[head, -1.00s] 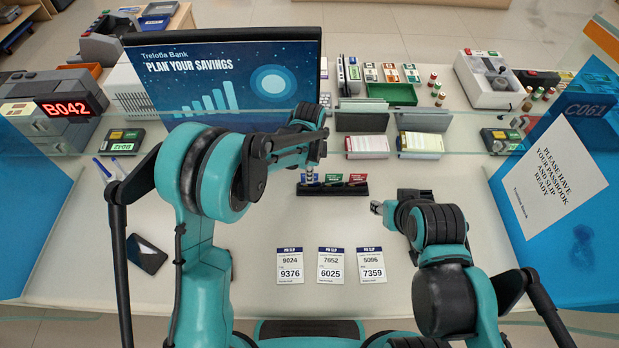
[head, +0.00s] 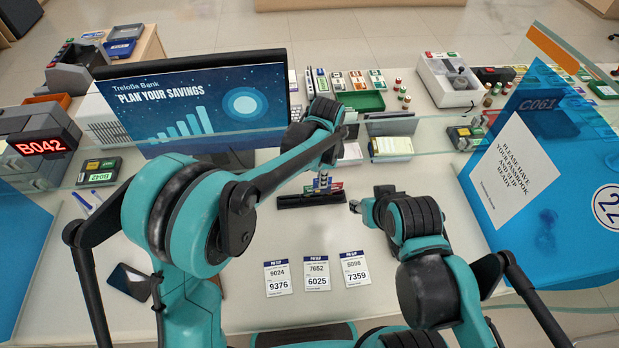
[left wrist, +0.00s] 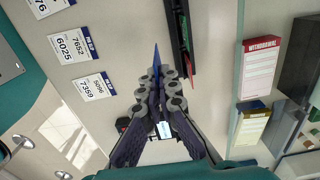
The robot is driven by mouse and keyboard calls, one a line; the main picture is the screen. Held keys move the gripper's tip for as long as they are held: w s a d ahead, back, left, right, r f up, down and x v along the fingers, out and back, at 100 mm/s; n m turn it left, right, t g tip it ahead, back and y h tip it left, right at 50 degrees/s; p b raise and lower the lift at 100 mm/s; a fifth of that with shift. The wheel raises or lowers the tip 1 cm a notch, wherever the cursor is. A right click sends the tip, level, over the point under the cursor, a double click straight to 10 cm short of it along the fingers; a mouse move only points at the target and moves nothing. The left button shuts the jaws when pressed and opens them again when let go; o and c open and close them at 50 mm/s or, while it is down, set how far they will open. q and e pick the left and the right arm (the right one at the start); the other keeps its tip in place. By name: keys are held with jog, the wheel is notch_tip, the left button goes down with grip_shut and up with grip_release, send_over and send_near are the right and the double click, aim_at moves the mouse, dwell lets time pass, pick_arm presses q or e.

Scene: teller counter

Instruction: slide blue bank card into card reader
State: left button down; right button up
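My left gripper (head: 322,181) is at the card holder in the head view. In the left wrist view the left gripper (left wrist: 157,76) has its fingertips together on the blue bank card (left wrist: 156,56), whose thin blue edge sticks out past the tips. The black card holder (head: 311,200) stands just beyond; in the left wrist view a green and a red card show in the holder (left wrist: 179,38), apart from the blue one. My right gripper (head: 355,206) is right of the holder, its fingers too small to read. I cannot clearly identify the card reader.
Three PIN slips (head: 317,274) lie on the counter in front of the holder. A dark phone-like slab (head: 129,281) and pens (head: 84,203) lie at left. A monitor (head: 195,103) and a glass screen stand behind; a blue panel (head: 545,190) stands at right.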

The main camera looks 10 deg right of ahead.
pick_arm(q)
jog(key=shift+s+d+r, duration=0.2)
jog(key=shift+d, duration=0.1)
jog(key=shift+r, duration=0.15)
notch_tip(320, 180, up, 4)
jog(key=p, duration=0.3)
jog(key=shift+r, duration=0.1)
dwell(0.5)
